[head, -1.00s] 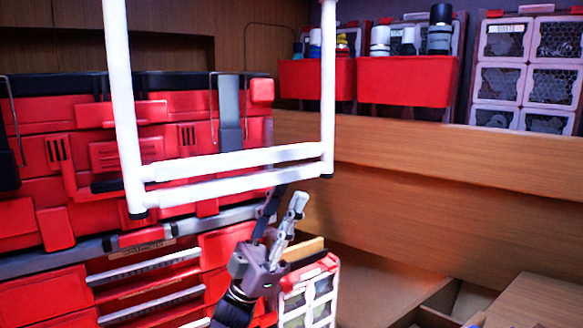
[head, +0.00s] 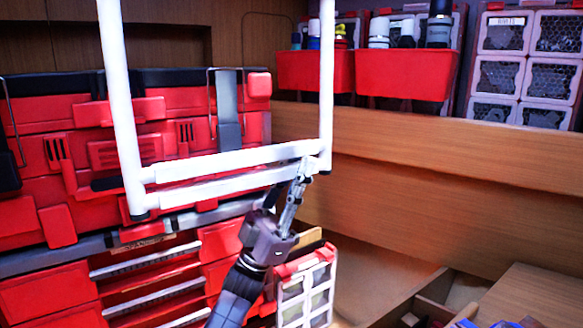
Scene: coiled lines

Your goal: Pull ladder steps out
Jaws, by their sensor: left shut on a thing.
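The white ladder (head: 120,90) hangs in the middle of the head view, with two upright rails and black feet. Its steps (head: 200,190) are two white cross bars close together at the bottom. My left gripper (head: 292,178) comes up from below and is shut on the lower step near its right end. One light grey finger shows in front of the bars; the other finger is partly hidden behind them. The tops of the rails are cut off by the picture edge. My right gripper is not in view.
A red tool chest (head: 150,110) with drawers stands behind the ladder at left. Red bins (head: 405,75) sit on a wooden ledge at the back right. A small organizer case (head: 305,290) is just right of my arm. An open wooden compartment (head: 385,275) lies at lower right.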

